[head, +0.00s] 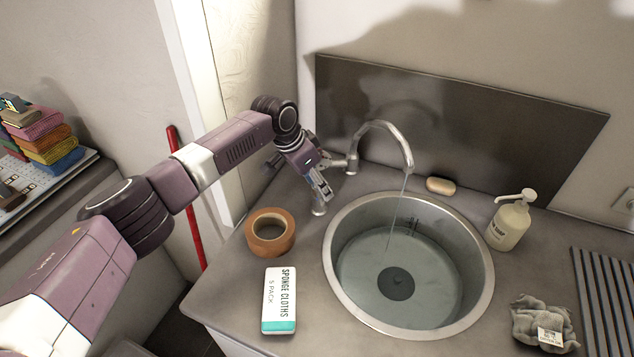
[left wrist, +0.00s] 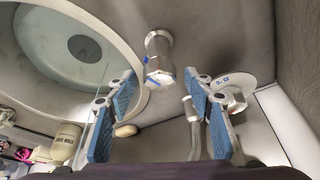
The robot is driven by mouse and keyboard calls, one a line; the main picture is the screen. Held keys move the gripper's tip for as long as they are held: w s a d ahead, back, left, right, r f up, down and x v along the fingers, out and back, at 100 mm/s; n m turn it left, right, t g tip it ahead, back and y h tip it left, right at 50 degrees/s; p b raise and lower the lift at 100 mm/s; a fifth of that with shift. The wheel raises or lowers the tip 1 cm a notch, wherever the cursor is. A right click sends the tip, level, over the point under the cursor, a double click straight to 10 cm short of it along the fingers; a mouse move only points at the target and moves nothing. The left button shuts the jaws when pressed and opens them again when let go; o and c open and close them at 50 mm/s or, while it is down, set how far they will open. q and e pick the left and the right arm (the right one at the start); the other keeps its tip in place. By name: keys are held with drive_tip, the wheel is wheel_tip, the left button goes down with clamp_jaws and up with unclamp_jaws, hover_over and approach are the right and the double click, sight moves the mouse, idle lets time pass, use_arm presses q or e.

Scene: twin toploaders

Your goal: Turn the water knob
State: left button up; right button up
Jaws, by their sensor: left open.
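A chrome tap with a curved spout (head: 385,128) stands behind the round sink, and a thin stream runs from it. A short metal cylinder (head: 319,208) stands on the counter left of the sink, and it shows blue marks in the left wrist view (left wrist: 158,58). A pale round disc (left wrist: 232,84) with blue marks is also there; I cannot tell which part is the water knob. My left gripper (head: 321,184) is close above the cylinder. In the left wrist view its blue-padded fingers (left wrist: 160,88) are apart, with nothing visibly held. My right gripper is not in view.
The sink (head: 484,284) holds water. Brown tape (head: 270,232) and a sponge cloth box (head: 279,300) lie left of it. Soap (head: 441,185), a dispenser bottle (head: 508,224) and a grey cloth (head: 540,322) are behind and right. The backsplash (head: 470,125) is close behind the tap.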

use_arm(q)
drive_tip(key=c, duration=1.2)
drive_tip(key=shift+o, duration=0.2)
drive_tip(key=shift+f+m+b, duration=0.15)
drive_tip(key=shift+m+b, duration=0.35)
drive_tip(key=shift+b, duration=0.25)
drive_tip(key=shift+w+m+g+b, duration=0.1)
drive_tip(key=shift+m+g+b, duration=0.3)
drive_tip(key=shift+m+b, duration=0.2)
drive_tip(key=shift+r, duration=0.2)
drive_tip(key=o, duration=1.2)
drive_tip(key=shift+c, duration=0.2)
drive_tip(key=shift+r, duration=0.1)
drive_tip(key=v, duration=1.2)
drive_tip(key=shift+a, duration=0.25)
